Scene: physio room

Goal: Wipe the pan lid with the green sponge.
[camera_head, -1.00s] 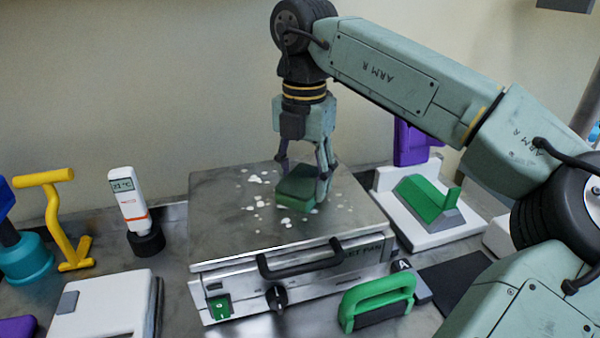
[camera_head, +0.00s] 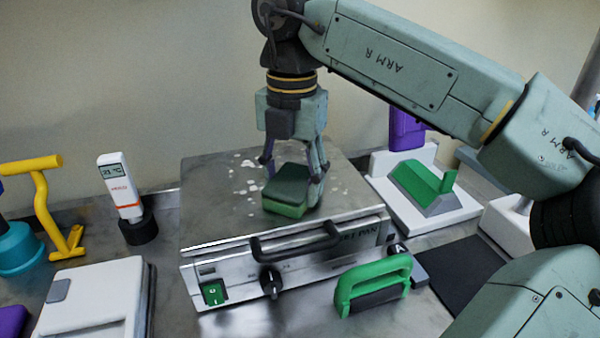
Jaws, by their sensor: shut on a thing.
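The pan lid (camera_head: 215,215) is a flat grey metal top on a box-shaped appliance with a dark handle at its front. White flecks (camera_head: 252,187) lie on the lid, mostly behind and to the left of the sponge, with a few to its right. The green sponge (camera_head: 287,208) has a dark upper side. My gripper (camera_head: 293,172) is shut on the sponge from above and holds it at the lid's front middle. The sponge looks to be on the lid, but its underside is hidden.
A green-handled tool (camera_head: 374,283) stands in front of the appliance at right. A white base with a green block (camera_head: 423,186) is to the right. A thermometer (camera_head: 122,188) in a dark holder, a yellow handle (camera_head: 45,205) and a white case (camera_head: 92,300) are to the left.

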